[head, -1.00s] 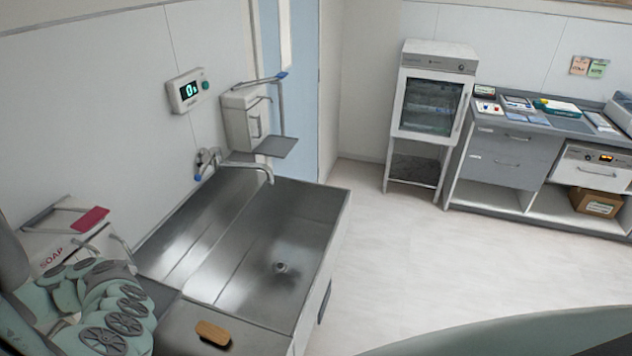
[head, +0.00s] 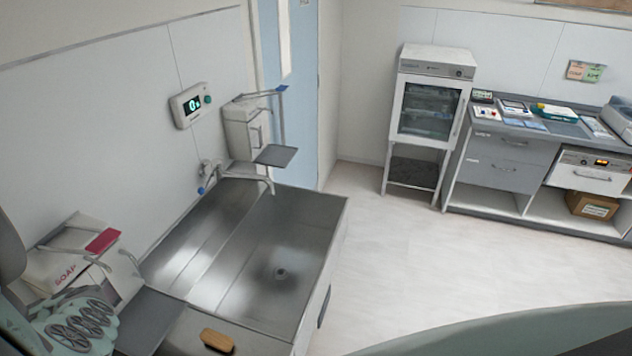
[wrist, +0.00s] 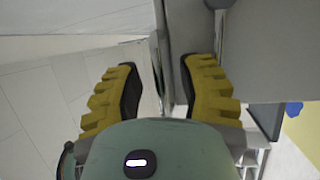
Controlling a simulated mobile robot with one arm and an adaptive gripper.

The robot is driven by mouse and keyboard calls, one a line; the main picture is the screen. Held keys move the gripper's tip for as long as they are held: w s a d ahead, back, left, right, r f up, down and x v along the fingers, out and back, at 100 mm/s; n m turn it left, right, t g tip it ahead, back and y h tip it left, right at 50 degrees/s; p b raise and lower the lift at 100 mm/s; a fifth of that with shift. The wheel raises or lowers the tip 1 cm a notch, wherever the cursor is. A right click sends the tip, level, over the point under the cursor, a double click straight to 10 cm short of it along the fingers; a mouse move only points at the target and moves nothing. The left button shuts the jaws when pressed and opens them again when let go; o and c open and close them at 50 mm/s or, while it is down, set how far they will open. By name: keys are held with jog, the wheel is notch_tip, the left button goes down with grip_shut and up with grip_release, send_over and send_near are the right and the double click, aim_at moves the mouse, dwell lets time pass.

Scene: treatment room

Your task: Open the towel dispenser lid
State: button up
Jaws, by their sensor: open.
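A white wall-mounted dispenser (head: 243,130) with a lever arm and a grey tray (head: 275,155) hangs behind the sink, beside the blue door; I read no label on it. Which one holds towels I cannot tell for sure. My gripper (wrist: 160,68) is open, its yellow ridged fingers apart in the wrist view. A grey panel edge with a thin metal strip (wrist: 158,50) shows between them; contact cannot be told. The fingertips are not visible in the head view.
A steel sink (head: 270,235) with a faucet (head: 240,174) fills the middle. A wooden-backed brush (head: 216,340) lies at its front ledge. A glass-door cabinet (head: 430,112) and a grey counter (head: 500,165) stand at the back right. The floor (head: 400,270) between is clear.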

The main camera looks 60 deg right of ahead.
grip_shut()
dwell(0.3)
